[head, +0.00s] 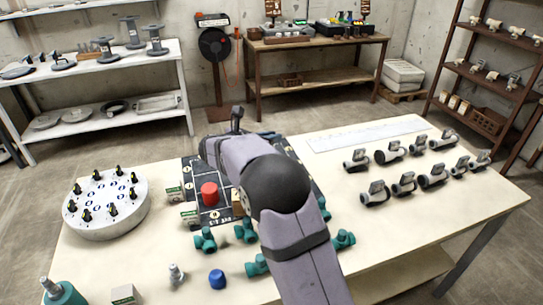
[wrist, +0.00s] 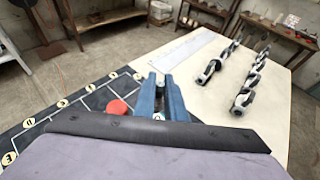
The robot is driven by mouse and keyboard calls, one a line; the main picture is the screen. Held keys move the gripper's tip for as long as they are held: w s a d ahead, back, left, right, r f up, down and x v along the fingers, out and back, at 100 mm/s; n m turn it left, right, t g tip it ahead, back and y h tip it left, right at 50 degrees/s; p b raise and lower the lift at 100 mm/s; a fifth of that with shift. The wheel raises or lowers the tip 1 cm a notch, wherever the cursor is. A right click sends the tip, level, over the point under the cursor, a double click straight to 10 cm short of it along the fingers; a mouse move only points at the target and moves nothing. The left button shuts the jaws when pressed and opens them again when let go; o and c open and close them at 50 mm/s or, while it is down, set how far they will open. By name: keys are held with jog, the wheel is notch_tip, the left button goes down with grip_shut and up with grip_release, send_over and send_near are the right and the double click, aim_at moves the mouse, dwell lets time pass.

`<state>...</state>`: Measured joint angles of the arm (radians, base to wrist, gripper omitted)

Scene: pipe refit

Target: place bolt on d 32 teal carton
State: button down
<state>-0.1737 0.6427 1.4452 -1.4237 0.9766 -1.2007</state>
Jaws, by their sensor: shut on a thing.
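My gripper (wrist: 160,85) shows in the wrist view with its blue fingers close together over the dark mat's right edge. A small pale piece (wrist: 158,116) shows between the fingers, mostly hidden; it fits the bolt, but its shape cannot be made out. In the head view my arm hides the gripper tips. Two small cartons with green labels, one upper (head: 174,193) and one lower (head: 190,216), stand at the left edge of the dark mat (head: 208,216). Their print is too small to read, so I cannot tell which is the d 32 teal carton.
A red cap (head: 209,193) stands on the mat; several teal fittings (head: 205,239) lie in front. A round white stand (head: 108,208) is at left. A blue cap (head: 217,279) and silver piece (head: 177,274) are at the front. Grey valves (head: 403,184) line the right.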

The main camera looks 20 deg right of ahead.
jog(key=shift+f, duration=3)
jog(key=shift+f, duration=0.2)
jog(key=c, duration=1.8)
grip_release()
jog(key=shift+r, duration=0.1)
jog(key=shift+r, duration=0.1)
jog(key=b+v, duration=0.2)
jog(key=v, duration=1)
jog(key=shift+s, duration=0.1)
